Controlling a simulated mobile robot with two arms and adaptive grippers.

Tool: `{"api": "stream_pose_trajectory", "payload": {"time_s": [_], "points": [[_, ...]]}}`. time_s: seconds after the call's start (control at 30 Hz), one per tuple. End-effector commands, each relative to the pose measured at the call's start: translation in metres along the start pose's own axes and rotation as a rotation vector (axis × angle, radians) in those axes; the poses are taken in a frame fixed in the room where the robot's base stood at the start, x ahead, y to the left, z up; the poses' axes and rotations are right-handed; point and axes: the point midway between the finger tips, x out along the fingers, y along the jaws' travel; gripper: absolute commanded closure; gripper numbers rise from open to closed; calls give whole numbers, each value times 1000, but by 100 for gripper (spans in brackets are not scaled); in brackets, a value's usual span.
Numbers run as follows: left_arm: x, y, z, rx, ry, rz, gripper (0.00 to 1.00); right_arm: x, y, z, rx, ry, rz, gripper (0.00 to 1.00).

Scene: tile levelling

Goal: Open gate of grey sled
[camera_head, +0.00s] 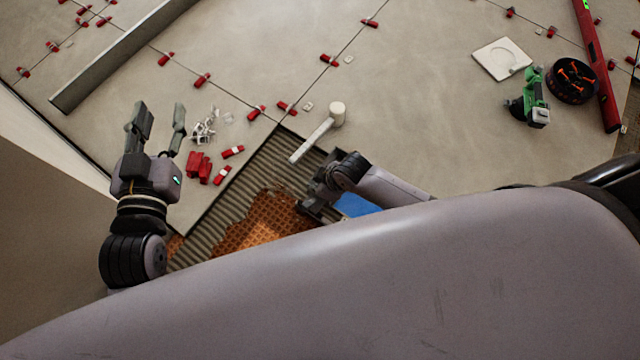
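I cannot make out the grey sled or its gate for certain. A blue surface (357,205) shows in part beside my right gripper, and my own body hides the rest of it. My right gripper (312,206) is low over the edge of the ridged grey mortar (285,160). Its fingers are mostly hidden, so I cannot tell whether they hold anything. My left gripper (160,118) is open and empty, fingers apart, above the tiles at the left.
A white mallet (318,138) lies by the mortar and orange mat (265,222). Red wedges (198,165) and white clips (205,128) lie near my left gripper. A grey bar (120,60), green tool (535,95), black bucket (573,80) and red level (597,70) lie further out.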

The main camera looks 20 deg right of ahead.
Motion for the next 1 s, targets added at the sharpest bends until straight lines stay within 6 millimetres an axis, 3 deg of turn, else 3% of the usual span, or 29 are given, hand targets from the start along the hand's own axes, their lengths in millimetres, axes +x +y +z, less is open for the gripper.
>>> {"api": "stream_pose_trajectory", "payload": {"time_s": [0.3,1.0], "points": [[-8,-5,33,2,-183,-11,60,-14,-2,0,-1,-1,0,100],[-9,-5,36,2,-197,-11,60,-16,-3,-3,2,6,1,100]]}}
